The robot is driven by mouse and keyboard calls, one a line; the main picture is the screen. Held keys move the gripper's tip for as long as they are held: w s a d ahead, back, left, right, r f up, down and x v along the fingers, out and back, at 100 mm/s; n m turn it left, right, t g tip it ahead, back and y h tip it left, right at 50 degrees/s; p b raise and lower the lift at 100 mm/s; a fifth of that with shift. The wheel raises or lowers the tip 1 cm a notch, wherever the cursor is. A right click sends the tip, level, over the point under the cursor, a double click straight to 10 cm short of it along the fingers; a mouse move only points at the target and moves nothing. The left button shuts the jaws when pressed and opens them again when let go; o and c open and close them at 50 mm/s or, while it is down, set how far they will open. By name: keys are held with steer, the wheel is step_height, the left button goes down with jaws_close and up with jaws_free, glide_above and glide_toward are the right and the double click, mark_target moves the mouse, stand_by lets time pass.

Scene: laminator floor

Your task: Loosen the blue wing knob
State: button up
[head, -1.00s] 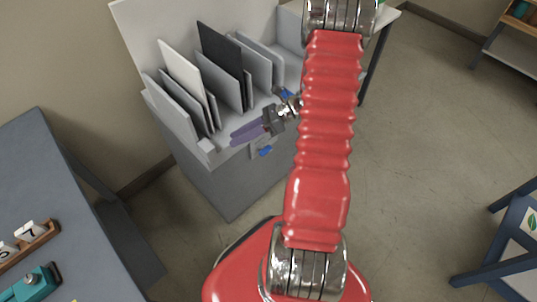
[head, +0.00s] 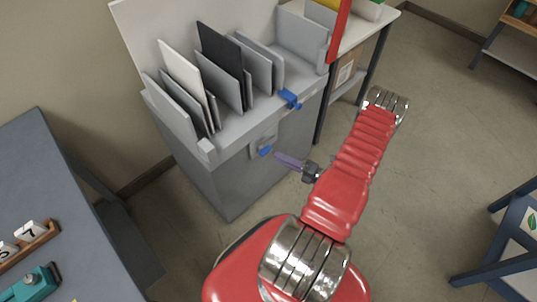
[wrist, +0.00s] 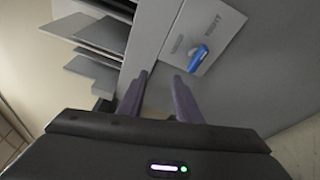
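A blue wing knob (head: 265,151) sits on a small grey plate (head: 262,141) on the front of the grey rack cabinet. In the wrist view the knob (wrist: 198,58) lies tilted on the plate, which carries small lettering that I cannot read surely. My gripper (head: 278,157) points at the cabinet front, just right of the knob in the head view. In the wrist view its two purple fingers (wrist: 158,78) are apart with nothing between them. The knob shows to the right of both fingertips and is not touched.
A second blue part (head: 290,99) sits on the cabinet's upper front edge. Upright grey, white and black panels (head: 220,62) stand in the rack above. A table (head: 362,32) stands behind at the right. A dark bench (head: 60,190) is at the left. Floor is free at right.

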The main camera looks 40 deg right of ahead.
mark_target(267, 153)
steer(key=s+d+f+m+t+h, duration=0.1)
steer(key=s+f+m+h, duration=0.3)
steer(key=f+m+h, duration=0.1)
step_height(267, 153, down, 2)
steer(key=shift+s+d+f+m, duration=0.15)
steer(key=shift+s+d+m, duration=0.15)
steer(key=shift+m, duration=0.3)
steer(key=shift+a, duration=0.1)
steer(key=w, duration=1.4)
steer(key=shift+a, duration=0.15)
steer(key=shift+s, duration=0.1)
jaws_close()
steer(key=shift+a, duration=0.15)
